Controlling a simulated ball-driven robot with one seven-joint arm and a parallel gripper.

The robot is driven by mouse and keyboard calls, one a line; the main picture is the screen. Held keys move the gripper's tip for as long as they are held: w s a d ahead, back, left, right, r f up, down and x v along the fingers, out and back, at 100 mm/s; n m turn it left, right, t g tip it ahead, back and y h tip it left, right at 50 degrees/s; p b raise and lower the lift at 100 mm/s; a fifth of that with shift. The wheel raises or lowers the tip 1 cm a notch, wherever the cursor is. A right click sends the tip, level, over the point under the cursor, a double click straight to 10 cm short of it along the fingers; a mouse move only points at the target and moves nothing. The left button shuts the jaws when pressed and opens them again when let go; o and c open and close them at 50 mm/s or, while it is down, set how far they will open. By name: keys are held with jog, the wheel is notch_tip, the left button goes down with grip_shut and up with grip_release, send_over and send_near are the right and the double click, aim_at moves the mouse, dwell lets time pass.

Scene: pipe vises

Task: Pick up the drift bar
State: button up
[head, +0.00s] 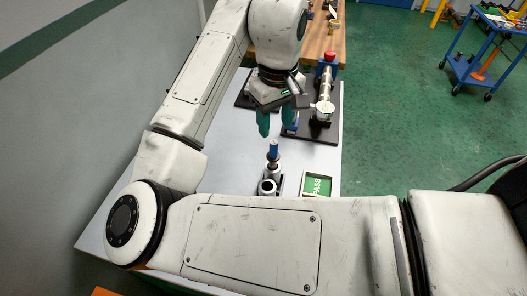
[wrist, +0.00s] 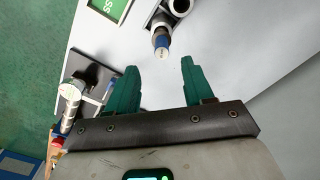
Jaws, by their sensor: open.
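A bar with a blue section near its tip, which I take for the drift bar (head: 273,150), stands in a dark holder on the grey table. In the wrist view the drift bar (wrist: 161,42) shows its blue end pointing toward my gripper, just beyond the fingertips. My gripper (head: 277,124) has two green fingers and hangs above and behind the bar in the head view. In the wrist view my gripper (wrist: 158,67) is open, with nothing between its fingers. The bar's lower end is hidden in the holder.
A short round pipe socket (head: 268,187) stands in front of the bar. A green PASS tray (head: 318,184) lies to its right. A pipe vise with a silver pipe (head: 325,92) on a black plate stands at the back right. Bare table lies left of the bar.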

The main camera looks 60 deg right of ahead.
aim_at(273, 152)
notch_tip(273, 152, down, 5)
jog(key=shift+f, duration=0.1)
jog(key=shift+a+f, duration=0.2)
jog(key=shift+f, duration=2.45)
grip_shut()
